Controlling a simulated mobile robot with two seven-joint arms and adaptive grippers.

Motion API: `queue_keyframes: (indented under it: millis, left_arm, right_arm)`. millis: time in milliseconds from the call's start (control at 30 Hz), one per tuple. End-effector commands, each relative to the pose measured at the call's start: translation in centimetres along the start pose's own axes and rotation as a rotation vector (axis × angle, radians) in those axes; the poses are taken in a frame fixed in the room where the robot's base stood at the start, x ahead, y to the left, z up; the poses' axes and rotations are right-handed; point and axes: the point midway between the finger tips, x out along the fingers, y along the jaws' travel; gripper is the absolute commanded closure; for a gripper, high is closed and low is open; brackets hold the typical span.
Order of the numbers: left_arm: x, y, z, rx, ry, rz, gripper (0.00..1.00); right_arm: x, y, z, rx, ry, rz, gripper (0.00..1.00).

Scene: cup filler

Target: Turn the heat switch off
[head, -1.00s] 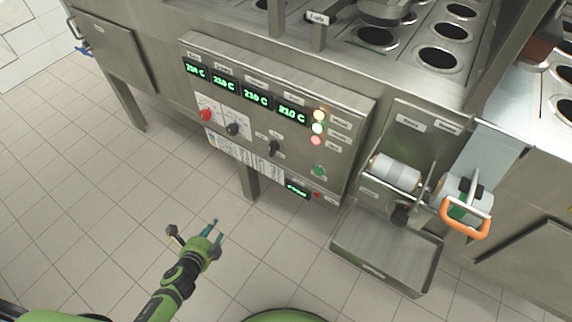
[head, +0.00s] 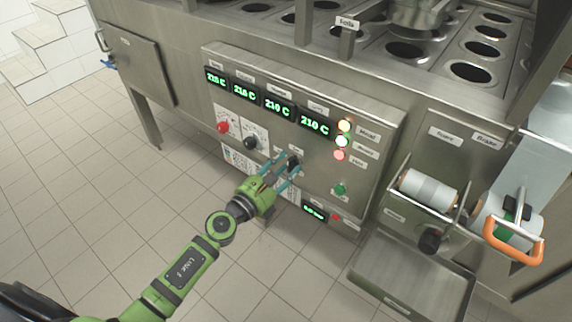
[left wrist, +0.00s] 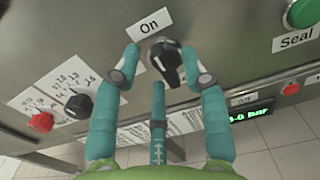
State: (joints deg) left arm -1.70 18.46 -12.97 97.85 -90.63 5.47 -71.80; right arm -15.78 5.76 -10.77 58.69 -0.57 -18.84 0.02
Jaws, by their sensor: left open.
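The heat switch, a black rotary knob (left wrist: 168,62), sits on the steel control panel under an "On" label (left wrist: 149,22) in the left wrist view. In the head view the knob (head: 293,161) is partly hidden by my fingers. My left gripper (head: 281,170) is open in front of the panel, with its teal fingers reaching around the knob. In the left wrist view the left gripper (left wrist: 163,70) has one finger on each side of the knob and a third below. I cannot tell whether any finger touches it. My right gripper is not in view.
The panel also holds a red knob (head: 223,127), another black knob (head: 250,143), a green seal button (head: 340,189) and several green displays. Film rolls and an orange handle (head: 513,246) stand at the right. Tiled floor (head: 90,215) lies open at the left.

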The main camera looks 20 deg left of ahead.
Motion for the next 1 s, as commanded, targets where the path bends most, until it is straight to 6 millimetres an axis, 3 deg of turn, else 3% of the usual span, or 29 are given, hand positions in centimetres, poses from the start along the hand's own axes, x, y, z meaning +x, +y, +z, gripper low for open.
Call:
queue_keyframes:
  millis: [367, 467, 500, 1000]
  left_arm:
    - [0.75, -0.05, -0.07, -0.001, 0.001, -0.001, 0.56]
    - [0.74, -0.04, -0.06, -0.001, 0.001, -0.001, 0.96]
    - [0.74, -0.04, -0.06, -0.001, 0.001, -0.001, 1.00]
    - [0.73, 0.01, -0.07, -0.074, 0.001, 0.000, 1.00]
  right_arm:
    - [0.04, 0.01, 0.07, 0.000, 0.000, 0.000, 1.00]
    - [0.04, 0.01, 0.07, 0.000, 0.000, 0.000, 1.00]
    - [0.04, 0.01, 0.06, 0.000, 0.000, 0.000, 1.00]
    - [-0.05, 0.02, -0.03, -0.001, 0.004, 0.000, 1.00]
